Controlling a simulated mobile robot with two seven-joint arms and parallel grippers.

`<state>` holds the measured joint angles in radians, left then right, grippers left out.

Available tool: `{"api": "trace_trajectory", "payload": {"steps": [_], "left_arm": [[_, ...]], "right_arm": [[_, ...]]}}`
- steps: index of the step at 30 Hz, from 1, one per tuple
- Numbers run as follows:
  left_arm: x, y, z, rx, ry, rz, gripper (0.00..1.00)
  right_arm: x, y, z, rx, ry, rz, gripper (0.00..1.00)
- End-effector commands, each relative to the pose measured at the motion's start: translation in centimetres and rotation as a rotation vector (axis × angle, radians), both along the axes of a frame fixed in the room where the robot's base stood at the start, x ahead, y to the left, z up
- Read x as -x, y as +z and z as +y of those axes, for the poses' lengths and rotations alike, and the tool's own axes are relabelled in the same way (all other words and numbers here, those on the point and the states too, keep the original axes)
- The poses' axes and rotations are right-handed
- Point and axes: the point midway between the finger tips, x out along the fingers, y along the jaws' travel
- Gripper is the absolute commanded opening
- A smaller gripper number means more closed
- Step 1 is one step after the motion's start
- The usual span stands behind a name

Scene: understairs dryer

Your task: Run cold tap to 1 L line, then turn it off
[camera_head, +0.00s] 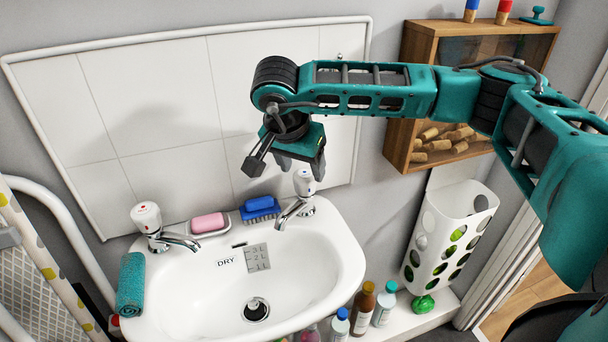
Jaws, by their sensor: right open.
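The white basin (345,262) shows no visible water or stream. A grey level mark panel (257,257) on its back wall reads 3L, 2L and 1L, beside a DRY label (227,262). The drain (256,309) is dark-ringed with a metal piece in it. The right tap (304,183) has a white handle and chrome spout; its top is partly under my right gripper (300,167). That gripper is open, pointing down just above the handle; I cannot tell whether it touches. The left tap (146,217) has a red-marked white handle. My left gripper is out of view.
Pink soap (208,223) and a blue brush (260,207) sit between the taps. A teal towel (131,284) lies on the left rim. Several bottles (363,310) stand below right. A white holder (450,236) and a wooden cabinet (419,80) are on the right wall.

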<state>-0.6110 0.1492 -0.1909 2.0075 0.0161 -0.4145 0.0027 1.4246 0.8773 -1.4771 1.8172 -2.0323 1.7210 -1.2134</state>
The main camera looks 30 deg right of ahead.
Motion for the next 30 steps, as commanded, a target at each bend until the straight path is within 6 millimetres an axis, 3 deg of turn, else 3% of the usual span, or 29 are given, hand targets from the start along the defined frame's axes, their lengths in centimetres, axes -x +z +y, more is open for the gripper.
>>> {"api": "trace_trajectory", "payload": {"steps": [6, 18, 30], "left_arm": [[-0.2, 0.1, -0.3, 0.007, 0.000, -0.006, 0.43], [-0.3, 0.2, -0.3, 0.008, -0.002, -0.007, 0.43], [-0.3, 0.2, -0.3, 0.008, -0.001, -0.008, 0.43]], "right_arm": [[-0.5, -2.6, -0.9, -0.001, 0.000, 0.001, 0.62], [-0.7, -3.1, -1.1, -0.001, 0.001, -0.002, 0.61], [-0.7, -3.1, -1.1, 0.000, 0.000, -0.001, 0.23]]}}
